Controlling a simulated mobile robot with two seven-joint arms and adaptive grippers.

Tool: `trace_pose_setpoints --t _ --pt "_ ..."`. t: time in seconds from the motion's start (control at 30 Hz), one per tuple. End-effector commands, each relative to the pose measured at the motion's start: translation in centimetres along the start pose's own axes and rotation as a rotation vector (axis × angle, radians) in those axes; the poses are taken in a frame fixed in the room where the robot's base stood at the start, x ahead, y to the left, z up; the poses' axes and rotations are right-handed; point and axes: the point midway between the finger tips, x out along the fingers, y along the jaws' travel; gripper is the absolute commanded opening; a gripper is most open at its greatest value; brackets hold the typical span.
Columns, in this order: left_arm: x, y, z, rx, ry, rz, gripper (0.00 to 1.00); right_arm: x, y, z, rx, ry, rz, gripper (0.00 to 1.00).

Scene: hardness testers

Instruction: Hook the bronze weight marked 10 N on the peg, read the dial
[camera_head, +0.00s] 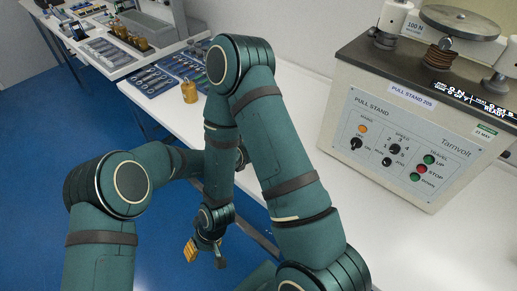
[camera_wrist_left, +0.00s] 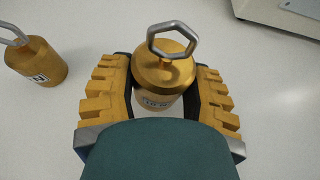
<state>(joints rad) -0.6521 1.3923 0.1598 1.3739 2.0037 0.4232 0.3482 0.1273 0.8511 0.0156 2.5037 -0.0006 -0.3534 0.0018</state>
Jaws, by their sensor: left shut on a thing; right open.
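In the left wrist view, my left gripper (camera_wrist_left: 156,100) is shut on a bronze weight (camera_wrist_left: 163,74) with a grey hexagonal ring on top. The weight is upright between the yellow ribbed fingers; its pale label is too blurred to read surely. A second bronze weight (camera_wrist_left: 37,62), with an N on its label, stands apart to the left. In the head view, a bronze weight (camera_head: 189,96) shows near the table's left edge. My right gripper (camera_head: 206,256) is open and empty, low in front of the table. My left gripper is hidden there. I cannot make out the peg.
The grey pull stand (camera_head: 400,130), with knobs, buttons and a lit display, stands on the white table at right. A blue tool mat (camera_head: 160,77) lies at the table's far end. White table surface beside the pull stand is clear.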

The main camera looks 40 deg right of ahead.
Motion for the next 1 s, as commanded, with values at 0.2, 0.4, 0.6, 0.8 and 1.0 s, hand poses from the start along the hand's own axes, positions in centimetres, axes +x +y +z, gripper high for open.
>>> trace_pose_setpoints --t 0.2,0.4,0.6,0.8,1.0 --pt "-0.5 0.1 1.4 0.002 -0.007 0.001 0.08 -0.4 -0.2 0.0 0.0 0.0 0.0 0.47" --pt "-0.9 0.1 2.2 0.003 -0.007 0.001 0.08 -0.8 -0.3 -0.1 0.0 0.0 0.0 0.47" --pt "-1.3 0.1 3.1 0.003 -0.008 0.0 0.08 -1.1 -0.4 -0.1 0.0 0.0 0.0 0.47" --pt "-1.7 0.0 3.9 0.003 -0.008 0.001 0.08 -1.4 -0.5 -0.1 0.0 0.0 0.0 0.47" --pt "-2.1 0.1 4.7 0.002 -0.007 0.001 0.08 -1.7 -0.7 -0.2 0.0 0.0 0.0 0.47"
